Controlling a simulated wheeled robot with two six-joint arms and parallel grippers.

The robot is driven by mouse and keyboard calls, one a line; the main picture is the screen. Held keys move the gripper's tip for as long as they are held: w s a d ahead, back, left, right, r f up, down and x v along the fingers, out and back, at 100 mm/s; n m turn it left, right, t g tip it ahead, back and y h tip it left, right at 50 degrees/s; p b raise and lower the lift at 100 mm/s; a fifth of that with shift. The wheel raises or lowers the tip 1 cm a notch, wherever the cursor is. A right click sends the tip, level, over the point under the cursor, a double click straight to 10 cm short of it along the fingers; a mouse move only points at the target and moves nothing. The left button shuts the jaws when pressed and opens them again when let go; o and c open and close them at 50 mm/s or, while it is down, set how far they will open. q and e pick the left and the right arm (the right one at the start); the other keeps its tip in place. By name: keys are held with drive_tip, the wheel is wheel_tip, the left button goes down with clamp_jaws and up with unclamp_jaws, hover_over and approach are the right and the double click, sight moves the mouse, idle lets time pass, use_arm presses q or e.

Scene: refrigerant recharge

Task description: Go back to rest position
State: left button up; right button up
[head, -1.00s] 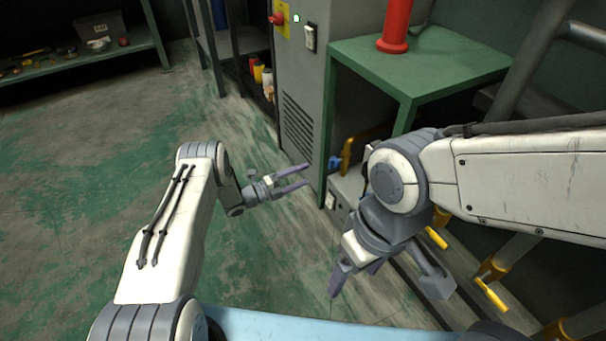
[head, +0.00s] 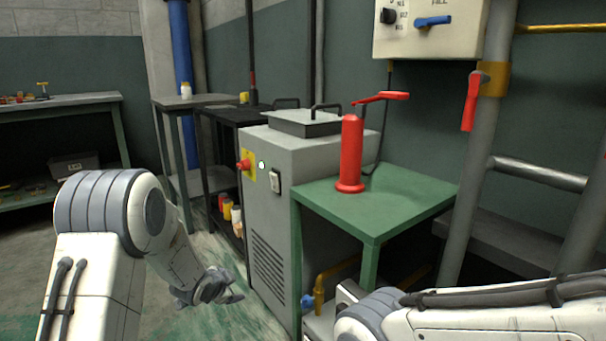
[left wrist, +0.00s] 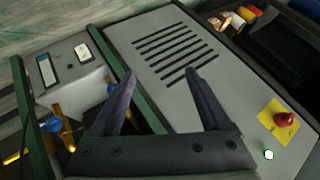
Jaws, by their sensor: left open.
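My left gripper (head: 222,291) is at the lower left of the head view, in front of the grey cabinet (head: 268,231). In the left wrist view its two dark fingers (left wrist: 157,92) are spread apart with nothing between them. The vented face of the grey cabinet (left wrist: 172,50) shows beyond them. My right arm comes in at the lower right of the head view, but its gripper is out of the frame.
A green table (head: 375,207) with a red cylinder (head: 351,155) stands right of the cabinet. Shelves (head: 205,101) and a workbench (head: 60,101) stand at left. A wall panel (head: 432,28) and grey pipes are at right. Floor at lower left looks free.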

use_arm(q)
drive_tip(key=s+r+n+g, duration=0.2)
drive_tip(key=s+n, duration=0.2)
drive_tip(key=s, duration=0.5)
drive_tip(key=s+d+r+n+g+y, duration=0.1)
drive_tip(key=s+r+n+g, duration=0.15)
drive_tip(key=s, duration=0.75)
drive_tip(key=s+r+n+g, duration=0.1)
drive_tip(key=s+n+g, duration=0.1)
drive_tip(key=s+n, duration=0.5)
drive_tip(key=s+d+r+m+g+p, duration=0.3)
drive_tip(key=s+d+r+m+p, duration=0.7)
drive_tip(key=s+d+r, duration=0.45)
wheel_tip(320, 180, up, 38)
drive_tip(key=a+p, duration=0.1)
drive_tip(key=p, duration=3.6)
drive_tip(key=shift+s+f+h, duration=0.15)
drive_tip(key=shift+s+h, duration=0.05)
drive_tip(key=shift+h, duration=0.1)
use_arm(e)
wheel_tip(320, 180, up, 47)
drive_tip(key=shift+r, duration=0.2)
use_arm(q)
drive_tip(key=shift+a+n, duration=0.1)
drive_tip(key=shift+n, duration=0.15)
drive_tip(key=shift+c, duration=0.3)
use_arm(e)
drive_tip(key=shift+c, duration=0.3)
